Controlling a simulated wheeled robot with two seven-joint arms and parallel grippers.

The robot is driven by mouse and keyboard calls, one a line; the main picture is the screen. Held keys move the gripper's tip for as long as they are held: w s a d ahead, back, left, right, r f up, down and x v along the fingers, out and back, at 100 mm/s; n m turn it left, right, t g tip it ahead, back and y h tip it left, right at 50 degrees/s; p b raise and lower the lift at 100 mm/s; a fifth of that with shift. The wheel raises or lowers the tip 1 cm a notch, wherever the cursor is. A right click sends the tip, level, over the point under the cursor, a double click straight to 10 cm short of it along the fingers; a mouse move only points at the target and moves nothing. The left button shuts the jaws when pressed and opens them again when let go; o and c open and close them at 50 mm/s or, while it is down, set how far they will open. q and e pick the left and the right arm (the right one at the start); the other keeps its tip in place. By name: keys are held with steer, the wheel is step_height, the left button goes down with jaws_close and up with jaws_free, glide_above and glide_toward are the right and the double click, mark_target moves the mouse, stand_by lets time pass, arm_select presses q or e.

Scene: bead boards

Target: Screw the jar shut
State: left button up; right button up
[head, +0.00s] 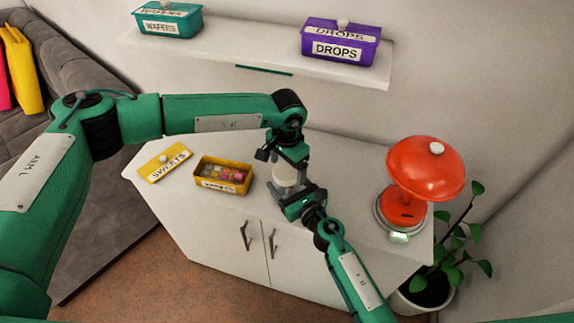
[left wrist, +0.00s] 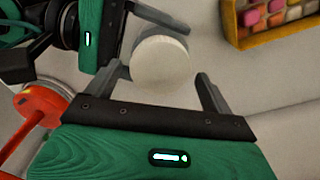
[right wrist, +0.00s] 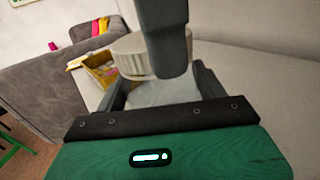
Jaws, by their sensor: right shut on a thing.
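The jar has a cream round lid (head: 285,174) on its top and stands on the white cabinet top. In the right wrist view its pale body (right wrist: 160,93) is between the fingers of my right gripper (right wrist: 160,82), which is shut on it, below the ribbed lid (right wrist: 138,55). My left gripper (left wrist: 163,78) is above the jar, open, with a finger on either side of the lid (left wrist: 160,62) and gaps showing. One left finger covers part of the lid in the right wrist view. How tightly the lid sits cannot be told.
A yellow open box of sweets (head: 222,186) and its lid (head: 164,163) lie left of the jar. A red scale (head: 402,207) stands right. A shelf (head: 270,62) above holds a teal box (head: 167,20) and purple box (head: 341,42). A plant (head: 455,250) is beside the cabinet.

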arm_select(q)
steer(key=shift+r, duration=2.2)
steer(key=shift+c, duration=0.4)
